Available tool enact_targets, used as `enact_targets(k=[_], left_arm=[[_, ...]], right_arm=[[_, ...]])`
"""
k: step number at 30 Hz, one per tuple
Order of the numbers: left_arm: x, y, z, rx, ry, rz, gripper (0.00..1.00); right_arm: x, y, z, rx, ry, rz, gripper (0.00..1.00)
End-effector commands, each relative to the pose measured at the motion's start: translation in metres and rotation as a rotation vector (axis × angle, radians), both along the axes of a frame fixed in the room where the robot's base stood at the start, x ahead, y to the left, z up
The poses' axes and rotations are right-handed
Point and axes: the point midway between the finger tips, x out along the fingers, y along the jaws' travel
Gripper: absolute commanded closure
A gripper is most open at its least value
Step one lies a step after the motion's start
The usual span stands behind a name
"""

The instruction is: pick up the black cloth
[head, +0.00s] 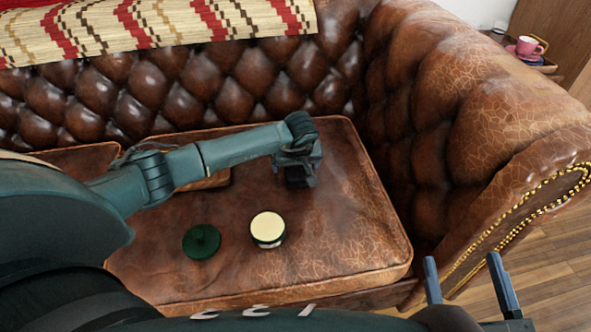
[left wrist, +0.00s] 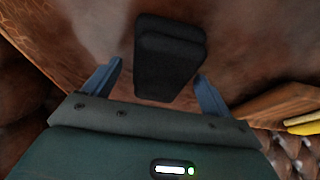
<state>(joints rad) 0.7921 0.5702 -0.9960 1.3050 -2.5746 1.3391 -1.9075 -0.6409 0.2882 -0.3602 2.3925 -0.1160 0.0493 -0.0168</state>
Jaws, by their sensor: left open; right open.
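The black cloth (left wrist: 166,62) is a small folded dark bundle lying on the brown leather seat. In the left wrist view it sits between and just ahead of the two fingers of my left gripper (left wrist: 157,85), which is open. In the head view my left gripper (head: 298,183) points down over the seat cushion, and the dark cloth under it is mostly hidden by it. I cannot tell whether the fingers touch the cloth. My right gripper (head: 466,275) is open and empty at the lower right, in front of the sofa arm.
On the seat cushion (head: 350,235) are a round container with a cream top (head: 268,228) and a dark green lid (head: 202,241). A wooden object (left wrist: 285,100) lies beside the left gripper. The sofa arm (head: 500,130) rises on the right. A pink cup (head: 527,46) stands beyond it.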

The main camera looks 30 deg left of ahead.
Motion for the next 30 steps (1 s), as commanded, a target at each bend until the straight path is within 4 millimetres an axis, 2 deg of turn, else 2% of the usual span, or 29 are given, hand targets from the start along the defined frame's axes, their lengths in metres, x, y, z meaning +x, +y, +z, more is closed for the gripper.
enact_targets(k=[11,27,30], left_arm=[[-0.0002,0.0,-0.0044,0.0,0.001,-0.001,0.15],[-0.0003,-0.0001,-0.0036,-0.001,0.001,0.0,0.6],[-0.0002,-0.0001,-0.0034,0.0,0.0,0.0,0.64]], right_arm=[[0.0004,0.0003,-0.0023,-0.002,-0.006,0.001,0.32],[0.0007,-0.0001,-0.0011,-0.002,-0.008,0.001,0.32],[0.0008,-0.0002,-0.001,-0.002,-0.008,0.0,0.32]])
